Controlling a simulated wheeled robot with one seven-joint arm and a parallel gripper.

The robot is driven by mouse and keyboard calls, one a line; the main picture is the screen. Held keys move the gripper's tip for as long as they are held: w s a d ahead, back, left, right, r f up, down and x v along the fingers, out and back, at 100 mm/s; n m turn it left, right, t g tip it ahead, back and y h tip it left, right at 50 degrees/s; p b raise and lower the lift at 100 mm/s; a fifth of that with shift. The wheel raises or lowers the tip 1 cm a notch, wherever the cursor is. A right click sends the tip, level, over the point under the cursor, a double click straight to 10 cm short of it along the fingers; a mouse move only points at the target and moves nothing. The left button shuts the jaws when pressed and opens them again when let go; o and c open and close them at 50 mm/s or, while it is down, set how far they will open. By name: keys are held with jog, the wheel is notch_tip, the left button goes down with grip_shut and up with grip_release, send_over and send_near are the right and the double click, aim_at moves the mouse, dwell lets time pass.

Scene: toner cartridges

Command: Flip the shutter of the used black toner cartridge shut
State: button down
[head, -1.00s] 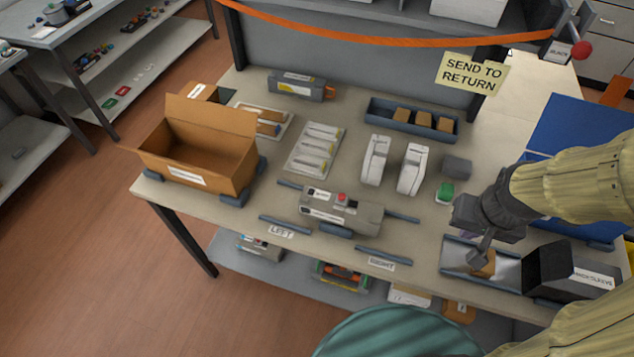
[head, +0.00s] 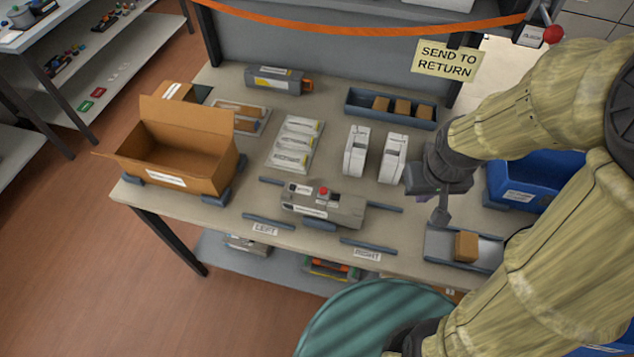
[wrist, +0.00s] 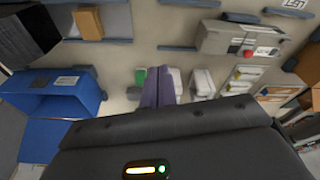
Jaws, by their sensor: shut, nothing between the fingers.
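A grey toner cartridge (head: 335,207) with a red knob and white labels lies on low blue-grey supports in the middle of the table, between the LEFT and RIGHT labels. It also shows in the wrist view (wrist: 218,38), at the upper right. Its shutter's position is too small to tell. Another grey cartridge (head: 272,79), with a yellow-marked label and an orange end, lies at the back. I cannot tell by colour which is the used black one. My gripper (head: 439,217) is shut and empty, pointing down to the right of the middle cartridge, apart from it. Its fingers (wrist: 158,92) show in the wrist view.
A shallow tray (head: 438,246) with a brown block (head: 466,246) lies just in front of my gripper. Two white upright units (head: 356,150) stand behind the middle cartridge. An open cardboard box (head: 185,150) is at left. A blue bin (head: 512,190) is at right. An orange strap (head: 350,30) crosses the back.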

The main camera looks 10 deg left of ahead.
jog(key=w+a+f+n+g+y+p, duration=0.15)
jog(key=w+a+n+p, duration=0.25)
jog(key=a+n, duration=0.6)
jog(key=n+g+y+p, duration=0.2)
jog(key=n+p, duration=0.1)
jog(key=n, duration=0.7)
send_over(323, 192)
jog(key=a, duration=0.2)
jog(key=shift+f, duration=0.25)
jog(key=p+x, duration=0.2)
jog(key=x, duration=0.8)
jog(key=shift+s, duration=0.2)
jog(key=d+p, duration=0.1)
jog(key=w+d+p, duration=0.1)
jog(key=d, duration=0.1)
jog(key=shift+w+f, duration=0.15)
jog(key=shift+w, duration=0.05)
jog(key=shift+w+d, duration=0.1)
jog(key=shift+d, duration=0.1)
jog(key=shift+f, duration=0.25)
jog(key=shift+d, duration=0.2)
